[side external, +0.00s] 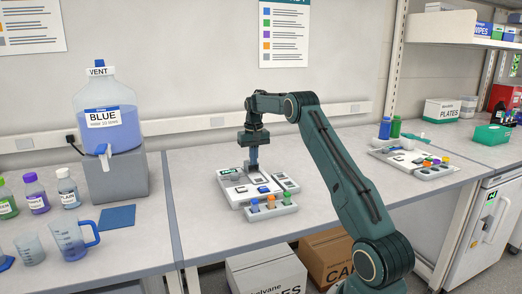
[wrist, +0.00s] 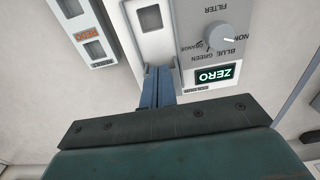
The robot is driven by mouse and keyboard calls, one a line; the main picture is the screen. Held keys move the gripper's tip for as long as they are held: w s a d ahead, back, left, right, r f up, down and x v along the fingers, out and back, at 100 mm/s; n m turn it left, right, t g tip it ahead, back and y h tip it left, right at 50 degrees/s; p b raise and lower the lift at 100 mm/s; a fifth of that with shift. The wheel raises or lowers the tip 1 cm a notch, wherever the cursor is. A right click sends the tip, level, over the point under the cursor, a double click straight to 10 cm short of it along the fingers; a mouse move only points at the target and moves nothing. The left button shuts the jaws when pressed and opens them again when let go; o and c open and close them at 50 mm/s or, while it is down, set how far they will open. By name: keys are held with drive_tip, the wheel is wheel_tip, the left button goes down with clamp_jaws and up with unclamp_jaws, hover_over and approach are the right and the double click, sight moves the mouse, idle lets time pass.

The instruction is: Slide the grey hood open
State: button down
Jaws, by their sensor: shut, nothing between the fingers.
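A white bench instrument (side external: 240,197) stands on the middle bench, under my gripper (side external: 254,170). Beside the panel is a pale strip (wrist: 135,40) with a dark-framed square window (wrist: 150,17). My gripper (wrist: 158,70) points down with its blue fingers together and empty, tips at the end of this strip. I cannot tell whether they touch it. I cannot single out the grey hood with certainty; my fingers may cover part of it.
A rack (side external: 272,213) with blue, green and orange-capped vials stands at the instrument's front. A narrow module (side external: 286,183) lies along its right side. Another instrument (side external: 412,163) sits further right. Bare bench lies right of the module.

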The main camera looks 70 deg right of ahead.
drive_tip(key=shift+s+a+f, duration=0.25)
drive_tip(key=shift+f, duration=0.2)
drive_tip(key=shift+s+a+f, duration=0.2)
drive_tip(key=shift+f, duration=0.25)
drive_tip(key=shift+r, duration=0.15)
wheel_tip(320, 180, up, 7)
idle(0.6)
drive_tip(key=shift+w+r, duration=0.1)
drive_tip(key=shift+r, duration=0.1)
